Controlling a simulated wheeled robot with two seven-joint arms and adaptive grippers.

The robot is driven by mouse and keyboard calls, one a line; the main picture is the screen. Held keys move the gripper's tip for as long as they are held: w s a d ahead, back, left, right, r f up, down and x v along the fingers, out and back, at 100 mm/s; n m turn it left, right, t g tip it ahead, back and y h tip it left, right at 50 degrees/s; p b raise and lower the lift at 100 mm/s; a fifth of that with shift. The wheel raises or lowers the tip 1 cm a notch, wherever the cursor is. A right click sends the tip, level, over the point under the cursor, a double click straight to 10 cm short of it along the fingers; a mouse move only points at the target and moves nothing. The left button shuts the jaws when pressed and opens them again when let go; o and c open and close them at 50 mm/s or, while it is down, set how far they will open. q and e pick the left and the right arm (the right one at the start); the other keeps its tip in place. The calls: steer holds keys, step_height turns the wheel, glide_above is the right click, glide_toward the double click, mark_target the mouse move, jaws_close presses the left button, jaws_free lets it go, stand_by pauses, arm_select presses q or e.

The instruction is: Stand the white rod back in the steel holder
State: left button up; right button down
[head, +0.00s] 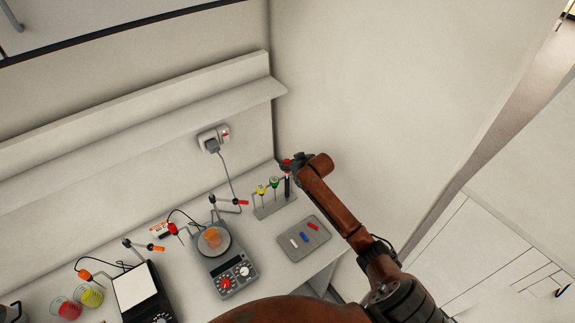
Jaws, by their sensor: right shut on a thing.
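A small grey holder (268,212), which may be the steel holder, stands on the counter near the back corner. It carries a yellow-topped piece (261,189) and a green-topped piece (274,182). My right gripper (288,164) is above the holder's right end, shut on the top of a dark, red-topped rod (287,188). That rod looks upright, over or in the holder; I cannot tell whether it is seated. A short white rod (293,243) lies on a grey mat (290,253), apart from the gripper. My left gripper is not in view.
Blue (304,237) and red (313,226) rods lie on the mat. A dark device (139,290), cups of red (67,309) and yellow (90,296) liquid, and cabled probes are left. Walls close the back corner.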

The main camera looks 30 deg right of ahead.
steer(key=c, duration=1.7)
jaws_free()
steer(key=shift+o, duration=0.2)
steer(key=shift+s+r, duration=0.1)
